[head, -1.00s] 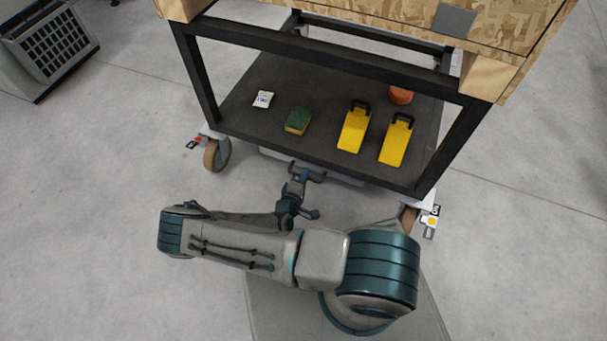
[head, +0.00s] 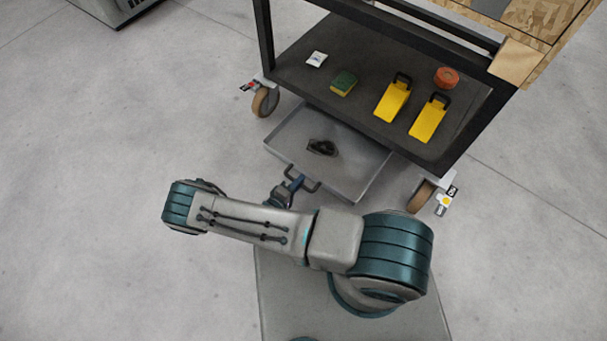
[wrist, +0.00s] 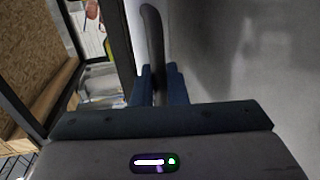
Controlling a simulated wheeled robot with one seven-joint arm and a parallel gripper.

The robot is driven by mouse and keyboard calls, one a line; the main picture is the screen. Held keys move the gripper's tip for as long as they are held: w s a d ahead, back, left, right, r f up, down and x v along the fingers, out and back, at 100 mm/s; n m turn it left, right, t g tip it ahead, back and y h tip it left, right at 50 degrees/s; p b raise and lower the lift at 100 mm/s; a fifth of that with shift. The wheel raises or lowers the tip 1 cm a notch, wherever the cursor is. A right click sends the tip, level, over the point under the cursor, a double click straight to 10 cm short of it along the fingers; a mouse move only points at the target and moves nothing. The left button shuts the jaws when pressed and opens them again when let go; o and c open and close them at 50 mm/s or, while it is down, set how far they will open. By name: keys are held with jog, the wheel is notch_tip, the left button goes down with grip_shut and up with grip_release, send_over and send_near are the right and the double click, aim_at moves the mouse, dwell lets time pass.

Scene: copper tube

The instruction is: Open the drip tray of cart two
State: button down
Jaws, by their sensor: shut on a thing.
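The grey drip tray (head: 358,183) is slid out from under the cart's lower shelf toward me, and its inside shows. A dark object (head: 321,147) lies on the tray floor. My gripper (head: 293,185) is at the dark bar handle (head: 312,184) on the tray's front. In the wrist view my gripper's blue fingers (wrist: 161,86) are closed around the handle bar (wrist: 153,45). The arm hides part of the hand in the head view.
The cart's dark lower shelf (head: 300,75) holds a white packet (head: 316,59), a sponge (head: 344,83), two yellow wedges (head: 393,100) and an orange roll (head: 446,77). Casters (head: 264,102) stand either side of the tray. Open grey floor lies to the left.

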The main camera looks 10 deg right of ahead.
jog(key=shift+f+v, duration=0.1)
jog(key=shift+v, duration=0.55)
jog(key=shift+f+v, duration=0.15)
jog(key=shift+v, duration=0.45)
jog(key=c, duration=1.5)
grip_release()
jog(key=shift+c, duration=0.2)
